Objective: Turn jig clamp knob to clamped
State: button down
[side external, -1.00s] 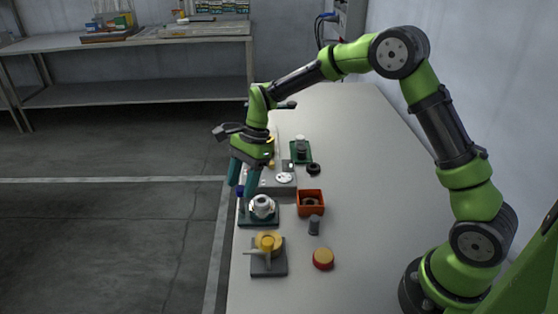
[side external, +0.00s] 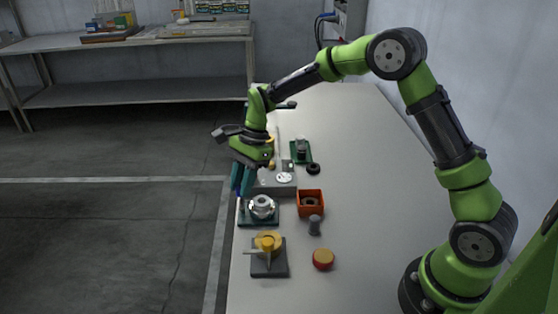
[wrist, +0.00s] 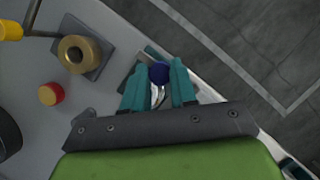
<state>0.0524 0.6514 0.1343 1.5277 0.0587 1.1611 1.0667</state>
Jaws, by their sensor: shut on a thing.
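The jig is a dark green plate (side external: 271,221) at the table's left edge, with a round silver part (side external: 262,207) on it. Its clamp knob (wrist: 160,72) is a dark blue ball, seen in the wrist view between my teal fingers. My gripper (side external: 241,187) reaches down at the plate's far left corner and is shut on the knob; it also shows in the wrist view (wrist: 161,70). In the side view the fingers mostly hide the knob. The silver part is largely hidden by the fingers in the wrist view.
A grey box (side external: 267,182) is just behind. The table's right side is clear.

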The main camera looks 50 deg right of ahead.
jog(key=n, duration=0.2)
jog(key=n+g, duration=0.1)
jog(key=n, duration=0.1)
jog(key=shift+w+g, duration=0.2)
jog(key=shift+g, duration=0.1)
jog(key=n+g+h, duration=0.1)
jog(key=n, duration=0.3)
jog(key=shift+w+a+n, duration=0.1)
jog(key=shift+n, duration=0.2)
jog(key=n+h, duration=0.1)
jog(key=n, duration=0.1)
jog(key=n+g, duration=0.1)
jog(key=n, duration=0.1)
jog(key=shift+a+n+h, duration=0.1)
jog(key=shift+n+h, duration=0.2)
jog(key=shift+h, duration=0.1)
jog(key=n, duration=0.2)
jog(key=n+h, duration=0.1)
jog(key=n, duration=0.1)
jog(key=shift+g+h, duration=0.3)
jog(key=shift+n, duration=0.3)
jog(key=c, duration=0.9)
grip_release()
jog(key=shift+a, duration=0.1)
